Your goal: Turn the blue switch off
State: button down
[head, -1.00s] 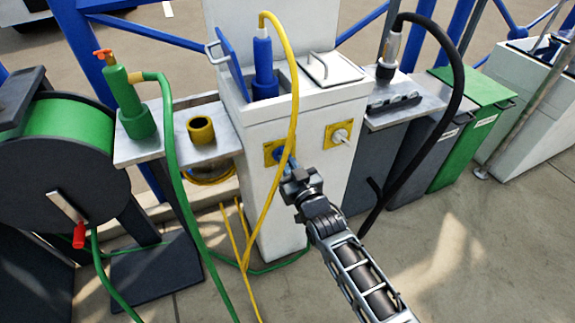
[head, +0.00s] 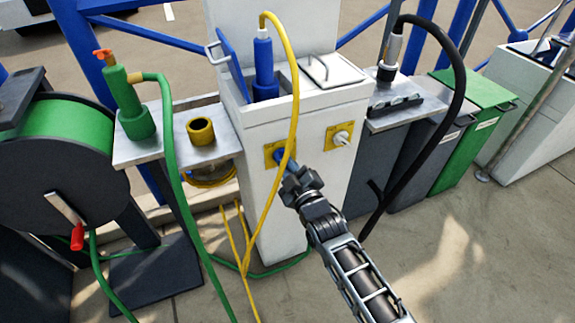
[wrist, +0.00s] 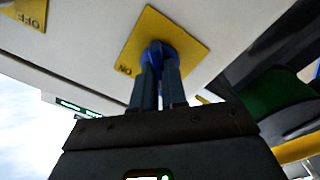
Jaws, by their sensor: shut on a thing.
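The blue switch (head: 283,157) is a knob on a yellow plate (head: 272,152) on the front of the white pedestal. In the wrist view the blue switch (wrist: 160,52) stands out from its yellow plate (wrist: 190,45), which bears the word ON near one corner. My gripper (head: 291,170) reaches the knob from the front right, and its two fingers (wrist: 158,82) are shut on the knob. The fingers hide part of the knob, and its exact angle cannot be told.
A white switch (head: 341,136) on a second yellow plate sits to the right. A yellow cable (head: 290,100) from a blue plug (head: 263,65) hangs close left of my gripper. A black hose (head: 450,110) loops at the right. Paved floor (head: 450,240) is open at lower right.

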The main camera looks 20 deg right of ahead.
dwell(0.4)
jog(key=c, duration=1.2)
grip_release()
jog(key=shift+o, duration=0.2)
jog(key=s+p, duration=0.1)
jog(key=s, duration=0.6)
jog(key=shift+s+p, duration=0.4)
